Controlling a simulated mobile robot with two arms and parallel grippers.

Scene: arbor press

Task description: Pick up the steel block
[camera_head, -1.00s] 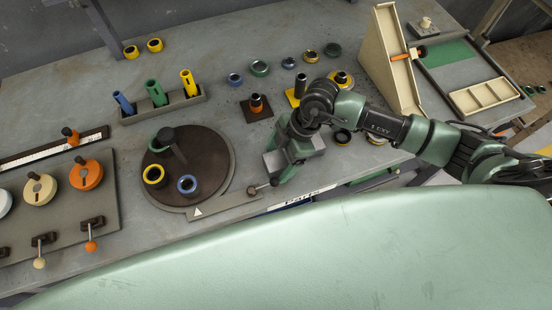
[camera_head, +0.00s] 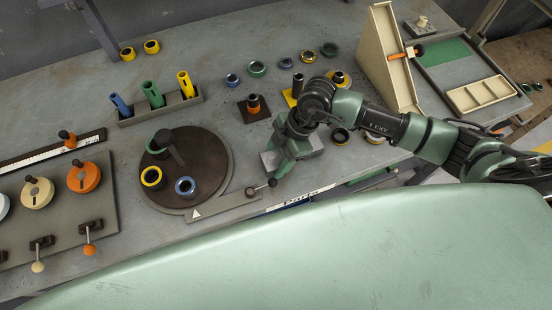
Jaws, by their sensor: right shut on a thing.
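The steel block (camera_head: 269,161) is a grey block at the middle of the bench, near its front edge. My right gripper (camera_head: 286,166) comes down over it from the right and is shut on it. The green fingers and wrist cover much of the block. I cannot tell whether the block's underside is clear of the bench. My left gripper is not in view.
A dark round plate (camera_head: 209,158) with rings and a lever post stands left of the block. A flat bar with a knobbed handle (camera_head: 262,187) lies close to the gripper. Behind are a peg rack (camera_head: 160,110) and several loose rings. A beige angled stand (camera_head: 381,50) is at right.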

